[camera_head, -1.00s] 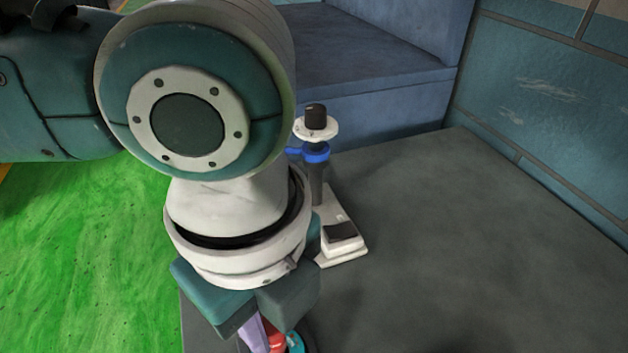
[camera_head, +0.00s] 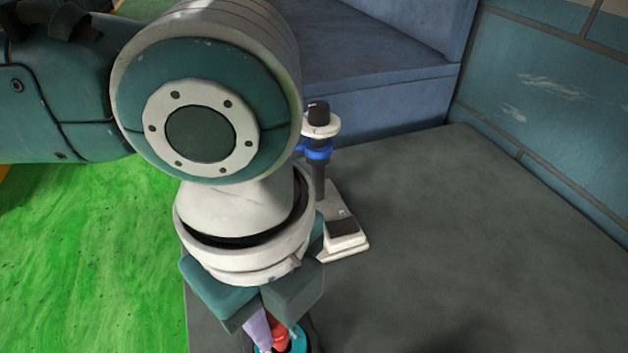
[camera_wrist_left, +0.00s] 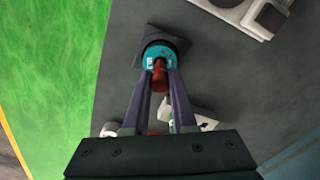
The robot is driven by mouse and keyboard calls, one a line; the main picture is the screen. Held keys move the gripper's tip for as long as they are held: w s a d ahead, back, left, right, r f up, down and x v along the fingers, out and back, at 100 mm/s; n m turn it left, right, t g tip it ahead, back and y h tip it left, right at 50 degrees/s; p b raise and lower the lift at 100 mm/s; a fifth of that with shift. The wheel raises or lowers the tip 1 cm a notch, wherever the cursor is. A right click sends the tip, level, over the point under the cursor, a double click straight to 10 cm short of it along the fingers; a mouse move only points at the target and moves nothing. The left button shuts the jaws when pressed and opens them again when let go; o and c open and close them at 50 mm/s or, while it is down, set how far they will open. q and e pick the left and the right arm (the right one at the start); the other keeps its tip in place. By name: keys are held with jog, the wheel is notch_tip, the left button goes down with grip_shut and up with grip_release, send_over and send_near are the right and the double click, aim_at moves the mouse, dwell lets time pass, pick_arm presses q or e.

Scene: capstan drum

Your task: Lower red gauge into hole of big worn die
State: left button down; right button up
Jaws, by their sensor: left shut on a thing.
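My left gripper (camera_wrist_left: 160,85) is shut on the red gauge (camera_wrist_left: 159,76), which also shows at the bottom edge of the head view (camera_head: 280,336). The gauge's end lies over or at a teal ring-shaped die (camera_wrist_left: 157,52) on a dark base. The teal ring also shows in the head view (camera_head: 298,341), partly cut off and partly behind the gauge. The gauge and fingers hide much of the ring's middle, so I cannot tell whether the tip is inside the hole. My right gripper is not in view.
A white stand (camera_head: 343,240) with a dark post, blue collar and black knob stands behind my left gripper on the dark grey tabletop (camera_head: 470,240). The tabletop to the right is clear. A blue block (camera_head: 380,95) and a tiled wall (camera_head: 550,110) border it.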

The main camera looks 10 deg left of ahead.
pick_arm(q)
jog(key=shift+f, duration=0.25)
dwell(0.4)
jog(key=shift+p, duration=0.55)
jog(key=shift+f, duration=0.25)
dwell(0.7)
jog(key=shift+p, duration=0.45)
jog(key=shift+f, duration=0.25)
dwell(0.8)
jog(key=shift+p, duration=0.4)
